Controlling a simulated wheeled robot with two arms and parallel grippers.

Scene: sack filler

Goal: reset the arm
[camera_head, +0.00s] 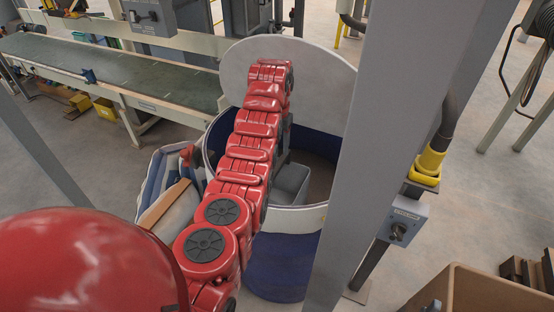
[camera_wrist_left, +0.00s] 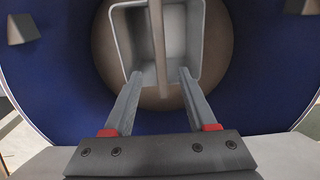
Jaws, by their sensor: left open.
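My left arm, red, reaches over the round drum, which has a blue inside (camera_head: 318,142) and a pale rim. My left gripper is hidden behind the arm in the head view. In the left wrist view the left gripper (camera_wrist_left: 160,74) is open, its two grey fingers spread and pointing into the drum (camera_wrist_left: 60,75). A grey open-topped container (camera_head: 290,183) sits inside the drum. In the wrist view this container (camera_wrist_left: 184,35) lies beyond the fingertips, and a thin bar (camera_wrist_left: 159,45) crosses it between the fingers. Contact is not visible. My right gripper is not in view.
A pale round lid (camera_head: 320,70) stands raised at the drum's back. A grey post (camera_head: 385,140) and a control box (camera_head: 403,219) are to the right. A conveyor (camera_head: 110,72) runs at back left. A cardboard box (camera_head: 480,292) is at lower right.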

